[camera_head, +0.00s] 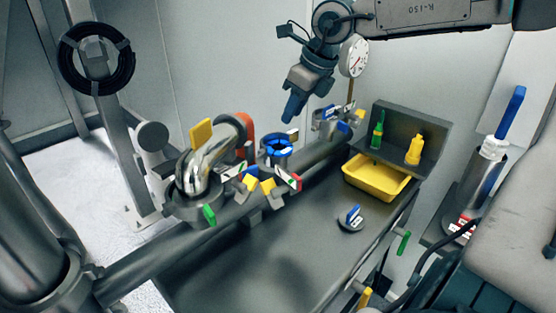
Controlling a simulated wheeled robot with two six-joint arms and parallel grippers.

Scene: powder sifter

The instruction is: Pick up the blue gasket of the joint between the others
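The blue gasket (279,147) is a blue ring on top of the middle pipe stub, between two other joints. The left joint carries a shiny metal elbow (213,158). The right joint (327,122) has blue and yellow parts on it. My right gripper (292,108), with blue fingertips, points down above the blue gasket in the picture, with a visible gap between them. Its fingers overlap in this view, so I cannot tell if they are open or shut. My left gripper is not in view.
A grey bench (270,260) lies in front of the joints, mostly clear. A round part with a blue handle (351,219) rests on it. A yellow tray (377,182) and a grey box with green and yellow bottles (415,150) stand behind. A dial gauge (354,58) rises near my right gripper.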

